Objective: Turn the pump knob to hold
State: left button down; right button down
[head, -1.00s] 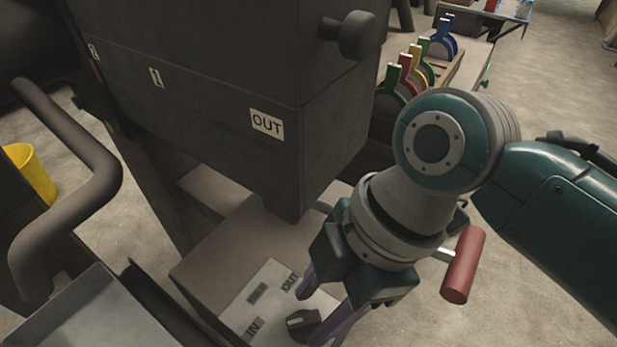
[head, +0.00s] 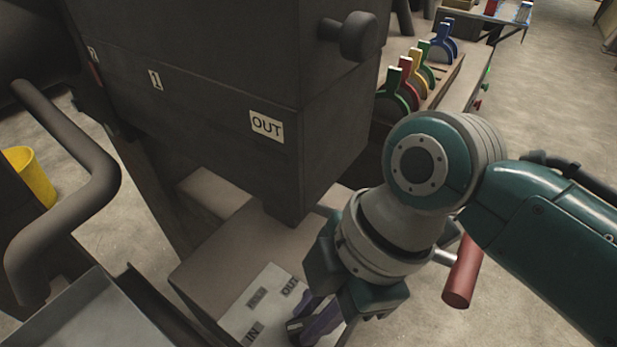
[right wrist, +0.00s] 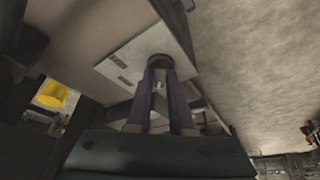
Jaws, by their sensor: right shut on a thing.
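The pump knob (head: 294,326) is small and dark with a pale mark. It sits on a light label plate (head: 262,305) on top of a box-like pump housing (head: 215,262). The plate reads IN and OUT, and a third label between them is too blurred to read. My right gripper (head: 310,322) reaches down from the right, and its purple fingers are shut on the knob, partly hiding it. The right wrist view shows the knob (right wrist: 160,62) between the fingertips. The exact way the knob points cannot be told. My left gripper is out of view.
A large dark cabinet (head: 210,90) marked OUT hangs close over the pump's left side. A red handle (head: 462,272) stands beside my right wrist. Several coloured levers (head: 420,75) are behind. A thick bent rail (head: 90,180) and grey tray (head: 75,318) lie left.

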dwell(0.4)
jog(key=shift+s+r+m+p, duration=0.2)
jog(key=shift+m+p, duration=0.5)
jog(key=shift+p, duration=0.35)
jog(key=m+t+p, duration=0.1)
jog(key=m+p, duration=0.2)
jog(key=shift+s+r+t, duration=0.1)
jog(key=shift+t, duration=0.3)
jog(key=m+t+p, duration=0.1)
jog(key=m+p, duration=0.1)
jog(key=m, duration=0.1)
jog(key=shift+a+p, duration=0.1)
jog(key=shift+p, duration=0.3)
jog(key=shift+s+f+m+t+p, duration=0.15)
jog(key=shift+m+t+p, duration=0.3)
jog(key=shift+m, duration=0.65)
jog(key=shift+f, duration=0.1)
jog(key=c, duration=0.8)
grip_release()
